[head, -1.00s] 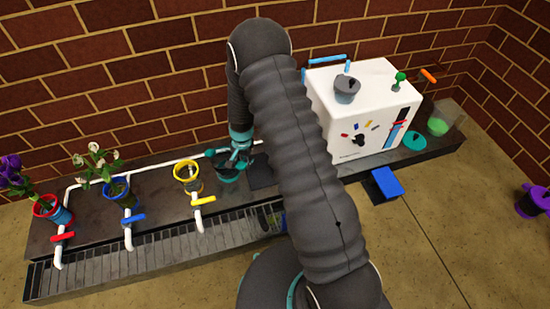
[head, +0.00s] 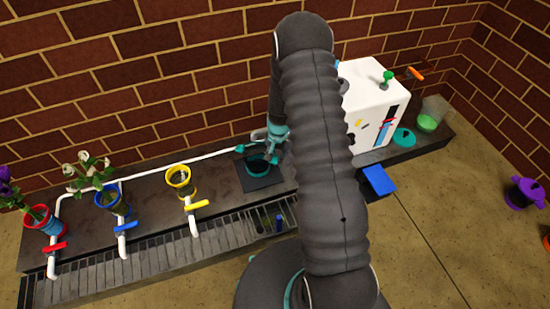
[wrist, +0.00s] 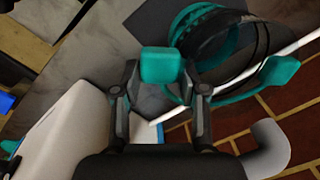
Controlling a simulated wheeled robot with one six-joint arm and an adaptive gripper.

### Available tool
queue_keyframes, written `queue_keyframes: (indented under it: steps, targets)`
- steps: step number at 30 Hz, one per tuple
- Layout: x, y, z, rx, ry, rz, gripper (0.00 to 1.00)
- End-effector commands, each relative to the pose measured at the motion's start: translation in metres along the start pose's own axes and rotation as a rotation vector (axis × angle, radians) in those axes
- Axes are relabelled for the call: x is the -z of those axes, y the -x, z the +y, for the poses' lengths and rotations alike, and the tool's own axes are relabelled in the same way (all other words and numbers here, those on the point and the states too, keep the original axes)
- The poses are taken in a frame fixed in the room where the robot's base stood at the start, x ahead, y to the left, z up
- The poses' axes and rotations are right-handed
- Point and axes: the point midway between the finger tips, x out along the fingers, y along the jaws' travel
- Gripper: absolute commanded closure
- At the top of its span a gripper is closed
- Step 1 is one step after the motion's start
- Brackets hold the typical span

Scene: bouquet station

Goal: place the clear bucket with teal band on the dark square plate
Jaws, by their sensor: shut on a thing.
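The clear bucket with teal band (head: 259,166) is over the dark square plate (head: 275,183) in the head view, near the plate's middle. I cannot tell whether its base touches the plate. In the wrist view the bucket (wrist: 212,38) shows its teal rim, dark rings and teal side tabs, with the dark plate (wrist: 150,14) behind it. My gripper (head: 271,143) is shut on one teal tab of the bucket; in the wrist view that tab sits between my gripper's fingers (wrist: 162,85). My arm hides part of the area right of the plate.
A yellow-rimmed pot (head: 178,178), a blue pot (head: 110,203) and a red pot (head: 42,220) stand left on the dark bench. A white pipe (head: 205,158) runs behind them. A white box (head: 372,100) stands right. A slatted grate (head: 170,236) lines the front.

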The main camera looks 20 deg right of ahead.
Motion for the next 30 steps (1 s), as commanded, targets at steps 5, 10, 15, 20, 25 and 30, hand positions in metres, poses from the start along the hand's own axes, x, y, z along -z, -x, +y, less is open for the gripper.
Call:
queue_keyframes:
  steps: [5, 10, 15, 20, 25, 30]
  targets:
    - [0.000, -0.015, 0.001, 0.000, 0.003, 0.000, 0.99]
    - [0.000, -0.015, 0.001, 0.000, 0.002, 0.001, 0.99]
    - [0.000, -0.016, 0.001, 0.000, 0.001, 0.000, 0.42]
    - [0.000, -0.016, 0.001, 0.000, 0.001, 0.000, 0.32]
    - [0.000, -0.016, 0.001, 0.000, 0.001, -0.001, 0.32]
    - [0.001, -0.005, 0.001, 0.001, 0.001, 0.001, 0.32]
